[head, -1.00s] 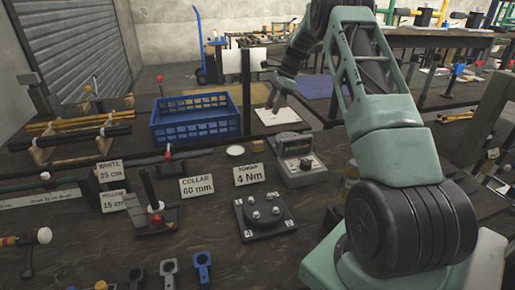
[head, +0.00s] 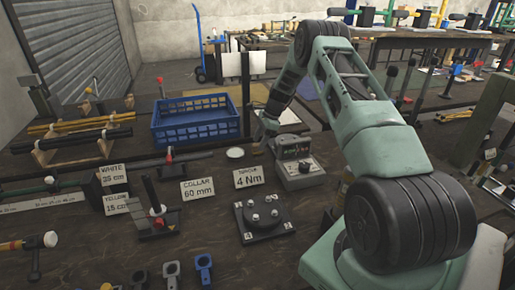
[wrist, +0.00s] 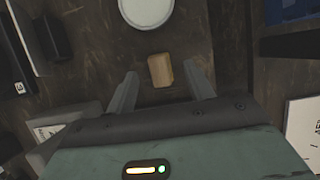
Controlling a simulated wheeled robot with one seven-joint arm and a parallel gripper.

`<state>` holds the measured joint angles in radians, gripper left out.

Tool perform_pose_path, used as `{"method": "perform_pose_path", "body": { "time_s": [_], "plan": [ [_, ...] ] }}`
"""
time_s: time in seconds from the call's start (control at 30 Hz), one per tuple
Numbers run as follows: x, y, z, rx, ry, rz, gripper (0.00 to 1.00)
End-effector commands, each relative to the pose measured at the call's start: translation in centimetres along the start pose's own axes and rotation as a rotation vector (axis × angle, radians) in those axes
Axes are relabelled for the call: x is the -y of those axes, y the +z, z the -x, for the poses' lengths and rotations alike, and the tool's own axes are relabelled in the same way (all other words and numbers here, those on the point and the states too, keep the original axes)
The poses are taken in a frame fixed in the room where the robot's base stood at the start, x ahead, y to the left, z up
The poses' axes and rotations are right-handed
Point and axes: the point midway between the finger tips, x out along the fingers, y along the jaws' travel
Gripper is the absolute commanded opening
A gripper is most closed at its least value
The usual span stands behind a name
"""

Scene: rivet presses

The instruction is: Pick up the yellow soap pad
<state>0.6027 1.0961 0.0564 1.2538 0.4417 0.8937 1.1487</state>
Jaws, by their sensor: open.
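The yellow soap pad (wrist: 161,70) is a small tan-yellow block on the dark table in the wrist view. It lies between the two spread fingers of my gripper (wrist: 160,76), near the fingertips, with a gap visible on each side. In the head view my gripper (head: 259,138) is low over the table, between the white round dish and the grey-green gauge box. I cannot make out the pad in the head view. How high my fingers are above the table is hard to tell.
A white round dish (head: 235,153) is close beside the pad; it also shows in the wrist view (wrist: 146,10). The gauge box (head: 296,165) stands to the right of my gripper. A blue crate (head: 195,127) is behind left. Sign cards, including "4 Nm" (head: 248,175), stand in front.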

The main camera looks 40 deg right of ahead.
Motion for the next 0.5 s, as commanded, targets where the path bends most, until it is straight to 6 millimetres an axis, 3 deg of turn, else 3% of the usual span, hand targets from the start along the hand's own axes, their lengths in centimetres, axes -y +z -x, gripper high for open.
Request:
{"method": "perform_pose_path", "body": {
  "time_s": [0.2, 0.47, 0.5],
  "plan": [
    [0.0, 0.1, -2.4, 0.000, 0.000, 0.000, 0.53],
    [0.0, 0.0, -2.7, 0.000, -0.001, 0.001, 0.53],
    [0.0, 0.0, -2.7, 0.000, -0.001, 0.001, 0.42]
  ]
}}
